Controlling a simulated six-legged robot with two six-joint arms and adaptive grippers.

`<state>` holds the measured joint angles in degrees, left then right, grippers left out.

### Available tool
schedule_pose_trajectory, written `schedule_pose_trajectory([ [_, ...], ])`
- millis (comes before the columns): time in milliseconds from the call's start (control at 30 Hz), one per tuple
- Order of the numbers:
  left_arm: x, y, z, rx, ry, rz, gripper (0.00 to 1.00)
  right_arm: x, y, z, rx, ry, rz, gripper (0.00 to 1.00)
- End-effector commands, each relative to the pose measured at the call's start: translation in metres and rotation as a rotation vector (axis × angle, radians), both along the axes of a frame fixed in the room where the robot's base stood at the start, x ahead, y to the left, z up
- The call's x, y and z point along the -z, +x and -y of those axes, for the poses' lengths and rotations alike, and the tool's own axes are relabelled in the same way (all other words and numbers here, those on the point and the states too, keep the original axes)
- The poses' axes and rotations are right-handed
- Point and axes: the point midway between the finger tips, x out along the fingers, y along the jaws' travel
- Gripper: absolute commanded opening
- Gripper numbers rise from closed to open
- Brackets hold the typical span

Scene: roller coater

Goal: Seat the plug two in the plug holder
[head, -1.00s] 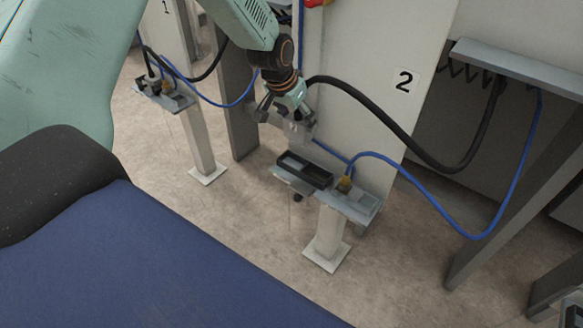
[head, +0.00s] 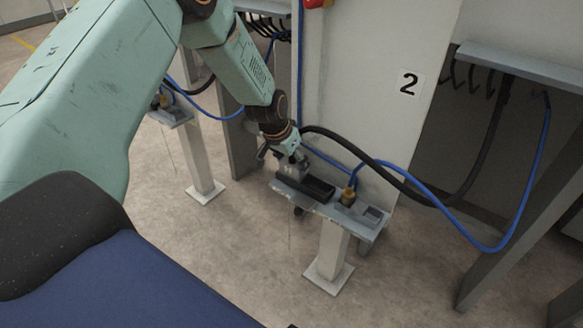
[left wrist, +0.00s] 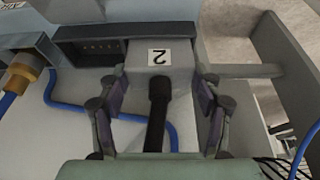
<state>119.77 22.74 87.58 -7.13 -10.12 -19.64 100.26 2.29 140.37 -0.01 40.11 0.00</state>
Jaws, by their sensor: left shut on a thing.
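Plug two (left wrist: 173,69) is a pale grey block with a "2" label and a thick black cable, seen in the left wrist view between the fingers of my left gripper (left wrist: 160,80). That gripper is shut on it. In the head view my left gripper (head: 291,163) is low at the left end of the plug holder (head: 319,188), a dark rectangular housing on a grey stand. In the left wrist view the holder's dark opening (left wrist: 90,47) shows left of the plug. The plug's front edge overlaps or meets the holder; I cannot tell how deep it sits. My right gripper is out of view.
A brass connector (head: 348,196) with a blue hose stands right of the holder. The black cable (head: 372,163) arches right to a wall shelf (head: 520,65). Another post (head: 198,150) stands left.

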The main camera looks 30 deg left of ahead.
Motion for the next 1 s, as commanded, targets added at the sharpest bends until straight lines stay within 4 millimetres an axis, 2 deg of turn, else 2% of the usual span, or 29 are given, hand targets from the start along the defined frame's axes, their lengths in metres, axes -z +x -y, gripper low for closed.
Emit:
schedule_pose_trajectory([
  [433, 0.0064, 0.0013, -0.0001, 0.001, 0.001, 0.004, 0.23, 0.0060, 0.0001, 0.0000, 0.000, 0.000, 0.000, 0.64],
  [467, 0.0061, 0.0008, 0.0001, 0.000, 0.000, 0.002, 0.68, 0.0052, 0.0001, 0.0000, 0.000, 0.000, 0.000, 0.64],
  [700, 0.0054, 0.0007, 0.0000, 0.000, 0.000, 0.002, 0.88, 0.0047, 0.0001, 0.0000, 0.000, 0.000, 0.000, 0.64],
  [1000, 0.0052, 0.0007, 0.0000, 0.000, 0.000, 0.002, 0.88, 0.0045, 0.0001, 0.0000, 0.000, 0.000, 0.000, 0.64],
])
